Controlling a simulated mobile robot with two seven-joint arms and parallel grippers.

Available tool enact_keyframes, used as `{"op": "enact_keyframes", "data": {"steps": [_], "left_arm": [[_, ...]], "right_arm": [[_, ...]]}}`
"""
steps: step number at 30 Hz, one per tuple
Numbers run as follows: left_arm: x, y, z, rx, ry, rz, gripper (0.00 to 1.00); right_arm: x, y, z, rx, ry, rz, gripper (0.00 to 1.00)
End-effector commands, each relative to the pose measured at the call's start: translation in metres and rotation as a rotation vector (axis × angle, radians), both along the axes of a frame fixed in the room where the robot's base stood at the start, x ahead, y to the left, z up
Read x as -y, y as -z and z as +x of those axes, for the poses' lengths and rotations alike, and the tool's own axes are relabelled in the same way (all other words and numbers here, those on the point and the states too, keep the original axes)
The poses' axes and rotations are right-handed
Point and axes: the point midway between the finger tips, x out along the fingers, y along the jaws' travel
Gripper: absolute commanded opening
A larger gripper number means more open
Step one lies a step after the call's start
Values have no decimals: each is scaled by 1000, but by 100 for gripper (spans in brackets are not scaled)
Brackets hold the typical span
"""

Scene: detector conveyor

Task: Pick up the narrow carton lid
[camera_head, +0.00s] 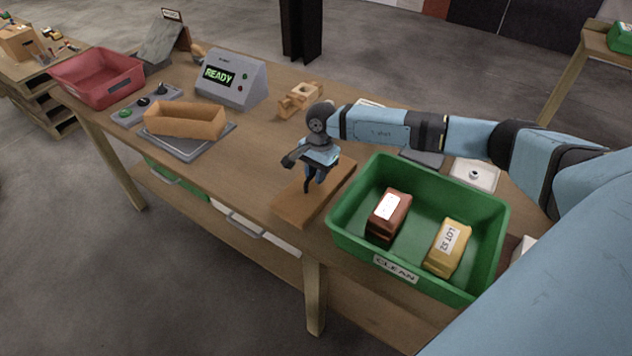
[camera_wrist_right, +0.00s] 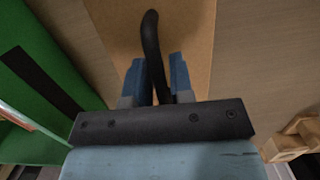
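The narrow carton lid (camera_head: 293,208) is a flat brown board lying on the wooden bench near its front edge, left of the green bin. In the right wrist view the lid (camera_wrist_right: 107,22) fills the upper middle, with a dark curved strap (camera_wrist_right: 151,38) standing up from it. My right gripper (camera_head: 314,178) is over the lid, pointing down. In the wrist view its blue fingers (camera_wrist_right: 156,78) are apart, one on each side of the strap. Whether they touch it is hard to tell. An open narrow carton (camera_head: 185,122) sits on a grey plate at the left. My left gripper is not in view.
The green bin (camera_head: 345,226) marked CLEAN stands close right of the lid, holding a brown pack (camera_head: 386,226) and a yellow pack (camera_head: 447,248). A READY display (camera_head: 231,80), wooden piece (camera_head: 299,99) and red bin (camera_head: 99,77) are farther back. Bench left of the lid is clear.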

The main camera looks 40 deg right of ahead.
Motion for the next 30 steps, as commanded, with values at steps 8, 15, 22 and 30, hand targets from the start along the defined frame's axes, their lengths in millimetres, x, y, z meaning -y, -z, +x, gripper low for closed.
{"op": "enact_keyframes", "data": {"steps": [8, 15, 22, 30], "left_arm": [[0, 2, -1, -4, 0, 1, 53], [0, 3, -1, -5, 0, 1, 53], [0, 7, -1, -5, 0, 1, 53], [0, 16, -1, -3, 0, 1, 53]], "right_arm": [[0, 0, 0, 0, 0, 0, 0], [0, -4, 0, 1, 0, 0, 0], [1, -32, 1, 3, -1, 0, 0], [1, -106, 2, 7, 0, -1, 0]]}}
